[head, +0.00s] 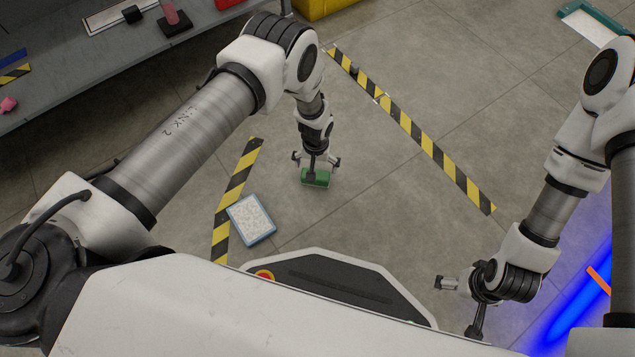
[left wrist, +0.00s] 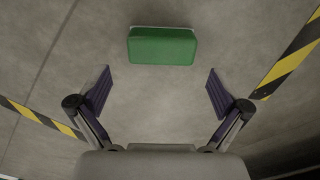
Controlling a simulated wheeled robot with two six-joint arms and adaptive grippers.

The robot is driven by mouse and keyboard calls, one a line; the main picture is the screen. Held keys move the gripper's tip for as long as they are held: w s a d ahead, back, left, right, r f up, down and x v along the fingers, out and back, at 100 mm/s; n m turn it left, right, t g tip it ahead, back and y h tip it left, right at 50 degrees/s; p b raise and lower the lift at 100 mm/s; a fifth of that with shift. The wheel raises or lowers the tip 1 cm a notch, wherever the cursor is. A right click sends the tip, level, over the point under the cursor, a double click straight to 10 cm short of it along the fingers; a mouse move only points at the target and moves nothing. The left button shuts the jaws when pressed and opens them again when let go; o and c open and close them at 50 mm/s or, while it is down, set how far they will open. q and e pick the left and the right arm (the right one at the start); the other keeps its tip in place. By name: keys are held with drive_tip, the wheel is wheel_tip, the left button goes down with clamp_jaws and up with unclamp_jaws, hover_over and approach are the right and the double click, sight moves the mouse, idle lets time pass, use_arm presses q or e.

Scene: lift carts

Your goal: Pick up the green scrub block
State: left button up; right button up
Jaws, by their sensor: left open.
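The green scrub block (head: 317,180) lies on the grey floor in the middle of the head view. In the left wrist view the block (left wrist: 162,46) sits at the top centre, beyond the fingertips. My left gripper (head: 316,165) points down close above the block and partly covers it in the head view. In the left wrist view its two fingers (left wrist: 155,90) are spread wide, with only bare floor between them. My right gripper (head: 462,305) is at the lower right of the head view, far from the block; its fingers are not clear.
Yellow-black floor tape runs left (head: 236,195) and right (head: 420,135) of the block. A white-topped, blue-edged pad (head: 251,220) lies on the floor to the left. A grey shelf (head: 110,55) with small items stands at the upper left. The floor around the block is clear.

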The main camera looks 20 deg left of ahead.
use_arm(q)
wheel_tip(320, 180, down, 7)
drive_tip(key=b, duration=0.4)
drive_tip(key=shift+a, duration=0.15)
drive_tip(key=shift+w+r, duration=0.1)
drive_tip(key=shift+r, duration=0.1)
drive_tip(key=c, duration=0.9)
drive_tip(key=shift+o, duration=0.2)
wheel_tip(320, 180, up, 10)
drive_tip(key=p, duration=0.6)
drive_tip(key=shift+r, duration=0.1)
